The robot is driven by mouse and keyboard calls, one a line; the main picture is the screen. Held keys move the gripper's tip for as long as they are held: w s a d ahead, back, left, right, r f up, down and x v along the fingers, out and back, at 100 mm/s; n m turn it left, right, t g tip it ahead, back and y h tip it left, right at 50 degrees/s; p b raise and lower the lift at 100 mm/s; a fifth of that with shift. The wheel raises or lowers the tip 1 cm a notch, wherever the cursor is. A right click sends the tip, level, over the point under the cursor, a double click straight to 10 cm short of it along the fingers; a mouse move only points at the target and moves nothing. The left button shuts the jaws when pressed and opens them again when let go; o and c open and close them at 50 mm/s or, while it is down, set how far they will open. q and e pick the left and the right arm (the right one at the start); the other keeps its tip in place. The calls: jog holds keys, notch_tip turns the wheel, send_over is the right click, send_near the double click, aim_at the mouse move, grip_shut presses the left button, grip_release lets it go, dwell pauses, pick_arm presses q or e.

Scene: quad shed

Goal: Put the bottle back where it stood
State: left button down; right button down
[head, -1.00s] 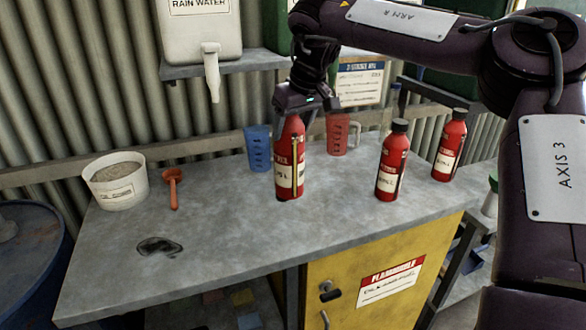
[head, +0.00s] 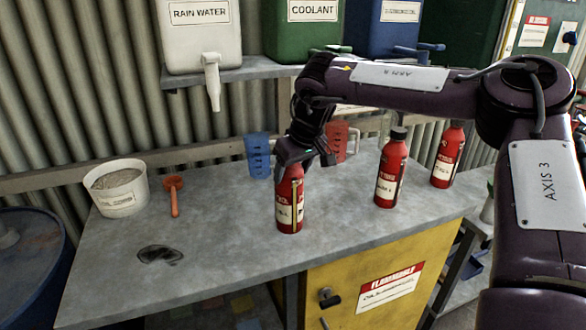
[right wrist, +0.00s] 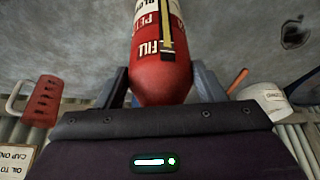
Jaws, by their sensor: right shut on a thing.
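The bottle (head: 290,206) is red with a pale label and a yellowish strip with dark markings. It is upright near the middle of the grey bench (head: 215,240); I cannot tell whether its base touches the top. My right gripper (head: 292,165) is shut on its upper end from above. In the right wrist view the bottle (right wrist: 160,60) sits between the two fingers (right wrist: 160,88), and its top is hidden by the gripper. Two similar red bottles with dark caps stand to the right, one nearer (head: 391,170) and one farther back (head: 447,157). My left gripper is not in view.
A blue jug (head: 258,157) and a red jug (head: 337,143) stand behind the held bottle. A white tub (head: 118,200), an orange scoop (head: 174,193) and a dark stain (head: 160,255) are at left. A yellow cabinet (head: 350,300) is below. The front middle is clear.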

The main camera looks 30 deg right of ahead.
jog(key=shift+f, duration=0.1)
jog(key=shift+c, duration=1.6)
grip_release()
jog(key=shift+r, duration=0.2)
jog(key=shift+s+r, duration=0.1)
jog(key=shift+r, duration=0.15)
jog(key=b+v, duration=0.1)
jog(key=v, duration=1)
jog(key=shift+s+r, duration=0.15)
jog(key=shift+s, duration=0.05)
